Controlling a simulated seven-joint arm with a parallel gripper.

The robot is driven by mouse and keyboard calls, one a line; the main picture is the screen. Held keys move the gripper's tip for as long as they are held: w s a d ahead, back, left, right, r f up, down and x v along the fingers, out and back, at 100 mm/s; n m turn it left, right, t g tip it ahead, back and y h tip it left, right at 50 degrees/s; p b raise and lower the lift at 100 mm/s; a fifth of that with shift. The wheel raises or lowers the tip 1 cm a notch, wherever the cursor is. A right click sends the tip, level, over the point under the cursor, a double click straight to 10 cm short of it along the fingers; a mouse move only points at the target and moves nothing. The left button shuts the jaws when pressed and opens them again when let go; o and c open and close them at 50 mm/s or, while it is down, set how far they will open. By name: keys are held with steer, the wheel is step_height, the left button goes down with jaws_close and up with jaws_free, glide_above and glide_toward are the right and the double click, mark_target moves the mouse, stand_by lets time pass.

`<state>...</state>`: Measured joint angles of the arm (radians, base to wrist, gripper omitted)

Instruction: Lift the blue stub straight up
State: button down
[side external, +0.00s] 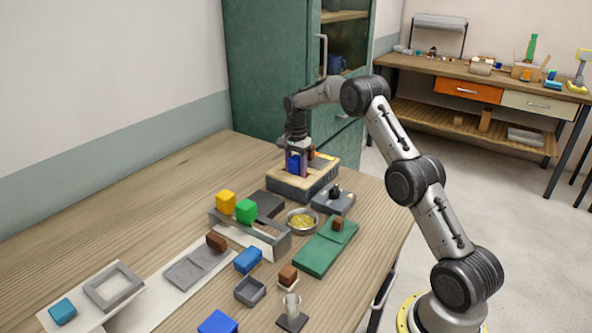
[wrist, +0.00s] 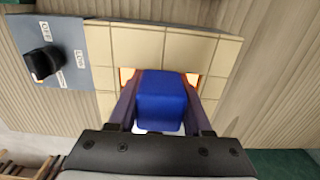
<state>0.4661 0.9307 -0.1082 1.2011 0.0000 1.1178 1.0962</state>
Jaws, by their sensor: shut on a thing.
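The blue stub (wrist: 161,100) is a block between the two fingers of my gripper (wrist: 160,88) in the wrist view. The fingers are shut on its left and right sides. In the side view the blue stub (side external: 293,163) shows partly behind my gripper (side external: 298,170), over a tan tiled block (side external: 280,180). In the wrist view an orange-lit opening in the tiled top (wrist: 120,40) shows on both sides of the stub. The stub's lower end is hidden, so I cannot tell whether it is clear of the opening.
A black knob (wrist: 42,62) on a grey panel marked OFF and LOW adjoins the tiles. Yellow (side external: 226,201) and green (side external: 246,211) blocks stand on a grey rack. A metal bowl (side external: 302,222) and a green board (side external: 326,247) lie nearer.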

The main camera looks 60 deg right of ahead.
mark_target(296, 158)
steer(key=shift+r, duration=0.1)
steer(key=shift+r, duration=0.5)
step_height(296, 158, up, 2)
steer(key=shift+r, duration=0.15)
steer(key=s+r, duration=0.1)
steer(key=r, duration=0.1)
steer(key=s+a+r, duration=0.1)
steer(key=s+r, duration=0.1)
steer(key=s+a+r, duration=0.1)
steer(key=r, duration=0.1)
steer(key=shift+s+a, duration=0.15)
steer(key=shift+s, duration=0.15)
steer(key=s+a+r, duration=0.3)
steer(key=s+a, duration=0.1)
steer(key=s, duration=0.4)
steer(key=shift+r, duration=0.25)
steer(key=shift+w, duration=0.1)
